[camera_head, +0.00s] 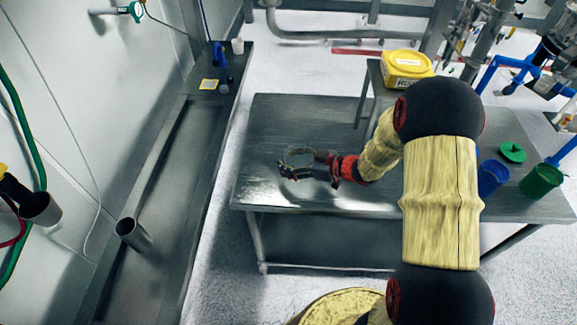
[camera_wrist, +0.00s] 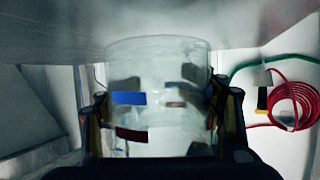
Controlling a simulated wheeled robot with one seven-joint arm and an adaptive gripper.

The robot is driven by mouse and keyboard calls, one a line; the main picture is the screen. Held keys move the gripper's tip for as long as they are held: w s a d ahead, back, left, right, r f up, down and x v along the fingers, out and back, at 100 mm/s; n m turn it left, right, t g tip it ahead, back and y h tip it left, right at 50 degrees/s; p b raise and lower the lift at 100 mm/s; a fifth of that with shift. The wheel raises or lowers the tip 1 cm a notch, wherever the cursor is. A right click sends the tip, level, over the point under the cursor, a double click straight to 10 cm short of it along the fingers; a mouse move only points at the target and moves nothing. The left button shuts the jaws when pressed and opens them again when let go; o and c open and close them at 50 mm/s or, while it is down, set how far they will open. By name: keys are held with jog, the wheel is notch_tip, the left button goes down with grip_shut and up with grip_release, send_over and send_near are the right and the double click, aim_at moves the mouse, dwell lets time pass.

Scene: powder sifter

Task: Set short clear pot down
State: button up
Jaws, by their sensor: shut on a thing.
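My gripper (camera_head: 296,171) reaches over the left part of the metal table (camera_head: 265,122). It is shut on the short clear pot (camera_head: 300,155), a see-through cylinder that is faint against the grey tabletop. In the wrist view the pot (camera_wrist: 158,75) fills the middle, with my gripper's dark fingers (camera_wrist: 160,120) on both sides of it. Blue and dark red patches show on or through its wall. The pot is close to the tabletop, but I cannot tell whether its base touches it.
On the table's right stand a blue container (camera_head: 490,178), a green container (camera_head: 541,180) and a green lid-like piece (camera_head: 512,152). A yellow tub (camera_head: 407,66) is on a raised stand behind. A long metal counter (camera_head: 165,185) runs along the left. The tabletop left of my gripper is clear.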

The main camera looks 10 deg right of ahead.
jog(key=shift+s+f, duration=0.1)
jog(key=shift+f, duration=0.9)
jog(key=shift+f, duration=0.15)
jog(key=o, duration=1.5)
jog(key=shift+d+r, duration=0.15)
jog(key=shift+r, duration=0.1)
jog(key=p+v, duration=0.2)
jog(key=v, duration=0.9)
jog(key=shift+s+d+r, duration=0.1)
jog(key=shift+s+d, duration=0.1)
jog(key=shift+s, duration=0.15)
